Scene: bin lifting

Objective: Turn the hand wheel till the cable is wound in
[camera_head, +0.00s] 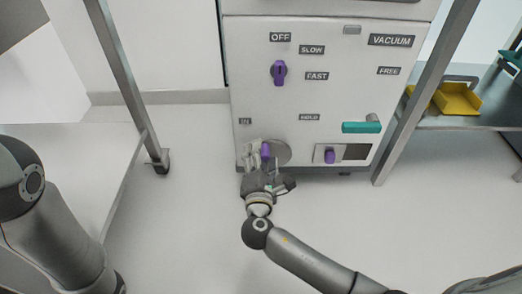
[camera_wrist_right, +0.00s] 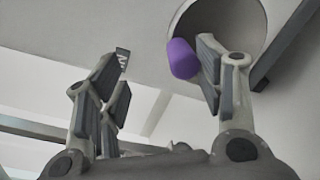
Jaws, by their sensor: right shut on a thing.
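The hand wheel (camera_head: 281,153) is a grey disc low on the front of the white machine, with a purple handle (camera_head: 265,150) at its left side. My right gripper (camera_head: 261,166) is at the handle, its fingers reaching up around it, and is shut on it. In the right wrist view the purple handle (camera_wrist_right: 183,58) shows against the right finger, and the grey wheel (camera_wrist_right: 235,20) is behind it. The fingers partly hide the wheel's left edge. No cable can be made out. My left arm shows at the left, with its gripper out of view.
The white machine (camera_head: 325,95) carries a purple knob (camera_head: 279,72), a teal lever (camera_head: 361,127) and a purple slider (camera_head: 330,156). A yellow tray (camera_head: 458,99) lies on a shelf at right. A wheeled frame (camera_head: 128,75) stands at left. The floor before the machine is clear.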

